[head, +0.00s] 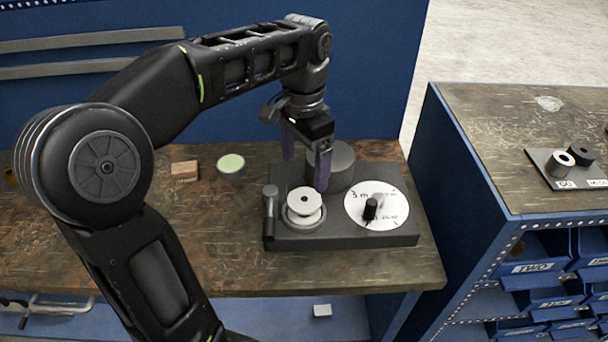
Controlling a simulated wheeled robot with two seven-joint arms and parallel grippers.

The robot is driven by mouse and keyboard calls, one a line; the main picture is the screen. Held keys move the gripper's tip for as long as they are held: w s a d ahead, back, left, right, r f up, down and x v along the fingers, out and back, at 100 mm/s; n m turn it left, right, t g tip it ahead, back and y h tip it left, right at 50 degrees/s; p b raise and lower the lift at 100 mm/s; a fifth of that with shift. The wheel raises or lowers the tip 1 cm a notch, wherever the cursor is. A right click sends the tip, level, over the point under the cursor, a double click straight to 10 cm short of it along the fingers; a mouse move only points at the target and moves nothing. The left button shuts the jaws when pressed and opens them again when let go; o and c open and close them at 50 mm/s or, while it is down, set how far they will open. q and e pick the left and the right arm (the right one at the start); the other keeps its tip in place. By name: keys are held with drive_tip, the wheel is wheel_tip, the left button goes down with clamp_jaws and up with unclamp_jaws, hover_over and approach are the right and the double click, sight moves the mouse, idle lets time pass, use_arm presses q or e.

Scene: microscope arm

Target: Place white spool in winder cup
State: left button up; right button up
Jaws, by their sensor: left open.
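The white spool (304,204), a pale disc with a dark centre hole, is at the winder cup (290,222), on the left part of the dark grey winder (340,240). Its top stands above the pale cup rim and looks slightly off centre; I cannot tell how deep it sits. My left gripper (305,168) is open, its two purple fingers pointing down just above and behind the spool. The fingers look apart from the spool, with nothing between them. My right gripper is not in view.
The winder has a white dial with a black knob (370,209), a grey cylinder (340,164) behind and a post (270,197) left of the cup. A wooden block (185,170) and a pale green disc (231,164) lie left. A side bench (480,140) holds two more spools.

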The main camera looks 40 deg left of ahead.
use_arm(q)
drive_tip(key=shift+r, duration=0.45)
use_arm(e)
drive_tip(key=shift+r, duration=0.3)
